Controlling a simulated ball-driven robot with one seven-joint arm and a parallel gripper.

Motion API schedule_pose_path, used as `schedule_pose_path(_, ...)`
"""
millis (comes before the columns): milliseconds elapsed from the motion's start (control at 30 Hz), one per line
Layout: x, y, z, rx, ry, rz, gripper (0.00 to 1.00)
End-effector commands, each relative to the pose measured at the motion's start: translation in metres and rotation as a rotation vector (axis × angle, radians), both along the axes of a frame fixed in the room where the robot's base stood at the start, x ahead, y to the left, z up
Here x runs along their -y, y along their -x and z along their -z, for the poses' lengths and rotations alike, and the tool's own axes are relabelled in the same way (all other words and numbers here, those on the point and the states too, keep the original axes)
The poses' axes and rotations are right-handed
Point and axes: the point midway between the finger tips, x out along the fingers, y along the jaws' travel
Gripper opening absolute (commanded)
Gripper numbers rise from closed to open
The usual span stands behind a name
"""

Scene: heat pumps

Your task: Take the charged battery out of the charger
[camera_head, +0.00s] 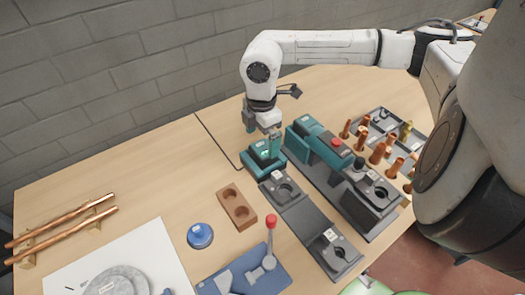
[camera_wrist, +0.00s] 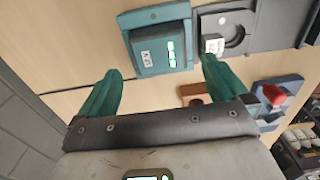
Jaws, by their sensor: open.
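The charger (camera_head: 270,166) is a dark teal box on the wooden table, with a cable running from it. It also shows at the top of the wrist view (camera_wrist: 132,20). The battery (camera_wrist: 155,52) sits in the charger, a teal block with a white label and lit green and white marks. My gripper (camera_head: 262,140) is over the charger in the head view and partly hides the battery. In the wrist view my gripper (camera_wrist: 162,75) is open, its two teal fingers wide apart and empty. The battery appears just beyond the fingertips, between their lines; I cannot tell any contact.
A grey fixture plate (camera_head: 310,228) and a teal-and-grey machine (camera_head: 325,150) stand close right of the charger. Table left of the charger is clear.

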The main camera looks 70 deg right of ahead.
Motion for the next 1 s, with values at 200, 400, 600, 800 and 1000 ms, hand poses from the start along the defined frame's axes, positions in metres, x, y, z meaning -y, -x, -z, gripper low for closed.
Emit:
schedule_pose_path(200,0.003,0.002,0.023,-0.001,-0.005,0.002,1.0)
schedule_pose_path(400,0.004,0.002,0.048,0.0,-0.004,0.0,1.0)
schedule_pose_path(600,0.005,0.002,0.052,0.001,-0.001,-0.001,1.0)
schedule_pose_path(800,0.005,0.002,0.052,0.001,-0.002,-0.001,0.89)
schedule_pose_path(1000,0.005,0.002,0.052,0.001,-0.002,-0.001,0.69)
